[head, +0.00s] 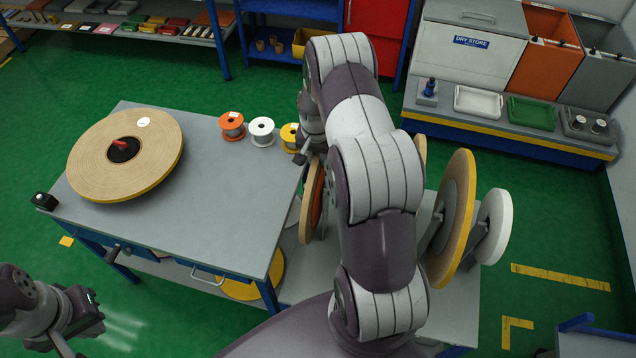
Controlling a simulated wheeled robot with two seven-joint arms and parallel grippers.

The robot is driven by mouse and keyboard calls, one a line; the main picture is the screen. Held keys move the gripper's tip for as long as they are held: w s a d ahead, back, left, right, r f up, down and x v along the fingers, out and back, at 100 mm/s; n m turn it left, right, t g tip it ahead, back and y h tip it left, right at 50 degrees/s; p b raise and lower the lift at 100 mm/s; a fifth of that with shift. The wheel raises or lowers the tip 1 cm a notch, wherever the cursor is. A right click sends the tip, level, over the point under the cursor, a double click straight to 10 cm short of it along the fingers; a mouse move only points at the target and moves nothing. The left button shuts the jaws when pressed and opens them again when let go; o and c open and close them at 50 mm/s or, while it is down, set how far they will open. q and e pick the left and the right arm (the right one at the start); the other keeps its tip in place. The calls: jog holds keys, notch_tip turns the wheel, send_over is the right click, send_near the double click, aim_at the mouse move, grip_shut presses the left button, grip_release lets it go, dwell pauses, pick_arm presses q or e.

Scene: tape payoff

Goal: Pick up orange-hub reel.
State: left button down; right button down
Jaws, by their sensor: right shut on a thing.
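The orange-hub reel (306,205) stands upright, seen nearly edge-on, just beyond the right edge of the grey table. Its tan tape faces left and its orange hub shows on the right; my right arm hides part of it. My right gripper (305,156) is at the reel's top edge, pointing down, and is shut on it. I cannot tell whether the reel's lower edge touches anything. My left gripper (92,312) is low at the left, away from the table and empty-looking; its finger gap is not clear.
A large tan reel (95,165) lies on the grey table (215,205). Small orange (232,125), white (262,131) and yellow (289,136) spools stand at its back edge. A yellow-edged reel (459,215) and a white reel (496,225) stand upright at right.

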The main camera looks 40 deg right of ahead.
jog(key=shift+r, duration=0.2)
notch_tip(320, 180, up, 28)
jog(key=p, duration=0.5)
jog(key=shift+f, duration=0.2)
